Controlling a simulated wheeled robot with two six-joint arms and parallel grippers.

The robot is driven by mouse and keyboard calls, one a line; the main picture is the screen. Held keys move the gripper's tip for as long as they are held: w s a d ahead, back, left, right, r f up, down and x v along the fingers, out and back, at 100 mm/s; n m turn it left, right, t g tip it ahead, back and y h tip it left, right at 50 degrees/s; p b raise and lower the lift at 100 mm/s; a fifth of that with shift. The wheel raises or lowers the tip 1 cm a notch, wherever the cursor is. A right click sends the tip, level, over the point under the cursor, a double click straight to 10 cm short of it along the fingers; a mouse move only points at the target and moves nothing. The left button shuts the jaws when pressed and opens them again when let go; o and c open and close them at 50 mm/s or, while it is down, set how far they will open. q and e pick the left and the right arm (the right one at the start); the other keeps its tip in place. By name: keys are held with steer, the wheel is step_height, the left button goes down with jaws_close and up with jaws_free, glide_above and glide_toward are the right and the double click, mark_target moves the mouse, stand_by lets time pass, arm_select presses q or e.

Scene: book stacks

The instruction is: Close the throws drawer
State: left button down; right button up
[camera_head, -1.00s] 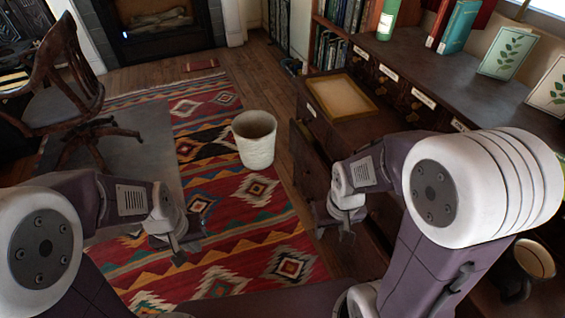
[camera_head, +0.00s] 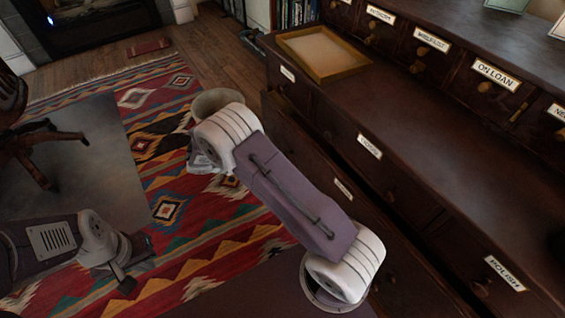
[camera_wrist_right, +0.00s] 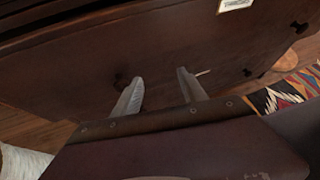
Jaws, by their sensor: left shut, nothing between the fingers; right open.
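The throws drawer shows in the head view as a long dark wooden front (camera_head: 318,160) low on the cabinet, with a small white label; it stands out from the cabinet, with a dark gap behind its top edge. In the right wrist view a dark drawer front (camera_wrist_right: 190,50) with a white label at its top fills most of the picture. My right gripper (camera_wrist_right: 158,92) is open and empty, its two fingers pointing at that front; contact cannot be told. My left gripper (camera_head: 128,278) is shut and empty over the rug, away from the cabinet.
The cabinet (camera_head: 400,125) has several other labelled drawers and a shallow tray (camera_head: 322,52) on its ledge. A pale bin (camera_head: 215,101) stands behind my right arm on the patterned rug (camera_head: 165,150). A chair (camera_head: 35,145) is at left. Rug between is clear.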

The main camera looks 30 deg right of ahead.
mark_target(284, 155)
steer(key=w+a+f+n+t+h+b, duration=0.3)
steer(key=w+f+n+t+h+b, duration=0.1)
steer(key=w+f+n+h, duration=0.15)
steer(key=shift+h, duration=0.25)
steer(key=d+b, duration=0.1)
steer(key=d, duration=0.1)
steer(key=w+d+b, duration=0.1)
steer(key=d+b, duration=0.1)
steer(key=d, duration=0.1)
steer(key=d+b, duration=0.1)
steer(key=d, duration=0.2)
steer(key=shift+w+d+r, duration=0.2)
steer(key=shift+d+r, duration=0.05)
steer(key=shift+r, duration=0.05)
arm_select(q)
step_height(284, 155, down, 10)
steer(key=shift+f, duration=0.25)
arm_select(e)
jaws_close()
